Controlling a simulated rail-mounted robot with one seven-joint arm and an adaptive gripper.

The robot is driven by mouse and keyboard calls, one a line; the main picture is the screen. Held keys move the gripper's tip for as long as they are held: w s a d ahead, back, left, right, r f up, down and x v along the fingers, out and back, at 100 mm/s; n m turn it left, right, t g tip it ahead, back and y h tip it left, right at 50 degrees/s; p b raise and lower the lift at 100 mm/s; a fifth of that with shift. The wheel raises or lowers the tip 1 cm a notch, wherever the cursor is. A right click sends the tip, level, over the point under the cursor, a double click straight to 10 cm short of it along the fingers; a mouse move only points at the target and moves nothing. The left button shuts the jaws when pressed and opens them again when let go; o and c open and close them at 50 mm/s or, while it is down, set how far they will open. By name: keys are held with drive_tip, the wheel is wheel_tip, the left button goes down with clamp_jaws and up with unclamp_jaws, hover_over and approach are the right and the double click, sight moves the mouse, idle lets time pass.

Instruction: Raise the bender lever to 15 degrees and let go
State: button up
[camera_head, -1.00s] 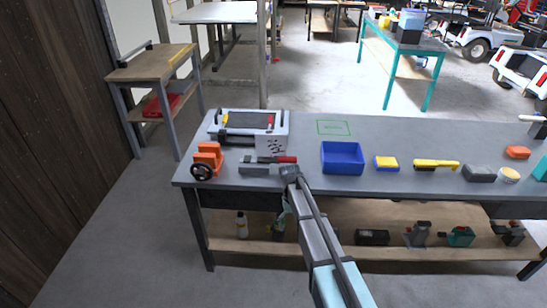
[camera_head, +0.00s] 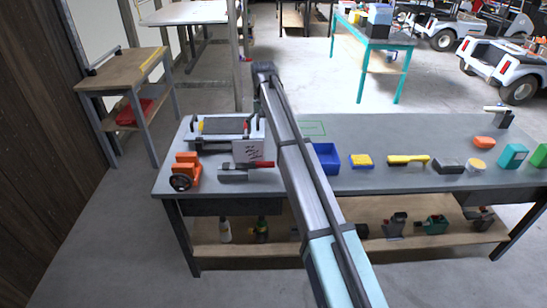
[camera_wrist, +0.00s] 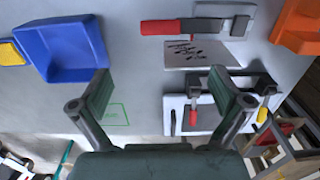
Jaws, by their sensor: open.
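A low grey tool with a red-handled lever (camera_head: 262,164) lies near the front left of the bench. Its red handle (camera_wrist: 162,27) also shows at the top of the wrist view, lying flat. Behind it stands a white machine (camera_head: 249,150) with a dark top, a dark bar and small red and yellow handles. I cannot tell for certain which is the bender. My gripper (camera_wrist: 163,92) is open, with its fingers wide apart and nothing between them. It is above the bench, apart from the red handle. In the head view my arm hides the gripper's fingers.
A blue bin (camera_head: 327,157), partly behind my arm, stands right of the tool. An orange vise-like device (camera_head: 185,168) stands to its left. Bare bench surrounds the green outline (camera_head: 312,128).

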sight(265, 162)
drive_tip(key=f+p, duration=0.1)
drive_tip(key=f, duration=0.4)
drive_tip(key=f+p, duration=0.1)
drive_tip(key=f, duration=0.4)
drive_tip(key=f+p, duration=0.1)
drive_tip(key=f, duration=0.5)
drive_tip(key=shift+w+p, duration=0.35)
